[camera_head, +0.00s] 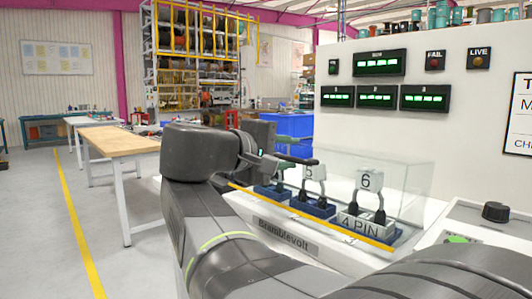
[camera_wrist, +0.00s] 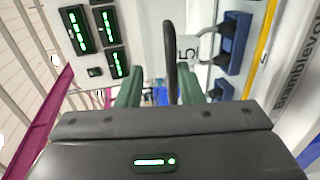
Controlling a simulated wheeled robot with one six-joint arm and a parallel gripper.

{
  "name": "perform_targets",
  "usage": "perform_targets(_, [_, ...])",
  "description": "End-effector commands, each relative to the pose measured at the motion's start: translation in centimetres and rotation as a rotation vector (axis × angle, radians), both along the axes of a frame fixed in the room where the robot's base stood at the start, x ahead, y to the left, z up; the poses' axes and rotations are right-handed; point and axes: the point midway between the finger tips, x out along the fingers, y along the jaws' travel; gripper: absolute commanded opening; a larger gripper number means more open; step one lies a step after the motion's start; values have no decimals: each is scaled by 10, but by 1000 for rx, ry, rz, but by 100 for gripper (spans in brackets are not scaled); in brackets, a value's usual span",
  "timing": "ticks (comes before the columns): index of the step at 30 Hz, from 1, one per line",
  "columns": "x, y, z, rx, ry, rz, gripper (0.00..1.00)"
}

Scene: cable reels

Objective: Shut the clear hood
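The clear hood (camera_head: 407,182) is a see-through box on the white test bench, around and behind the plugs and blue sockets. Its edges are faint, and I cannot tell how far it stands open. A dark bar (camera_head: 298,159), perhaps its handle, shows at the left of the plugs. In the wrist view the dark bar (camera_wrist: 171,62) runs between the two green fingers, closer to the right one. My gripper (camera_wrist: 160,92) is open, with a gap beside the bar. In the head view my wrist partly hides the fingers.
Green displays (camera_head: 378,63) and a black knob (camera_head: 496,212) are on the bench. A wooden table (camera_head: 120,143) and open floor lie left.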

Motion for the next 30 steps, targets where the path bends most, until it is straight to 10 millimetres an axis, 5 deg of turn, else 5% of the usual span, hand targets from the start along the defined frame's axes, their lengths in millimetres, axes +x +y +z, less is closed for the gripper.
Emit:
perform_targets(8, [-6, 8, 4, 0, -3, 4, 32])
perform_targets(30, [-65, 75, 19, 0, 0, 5, 32])
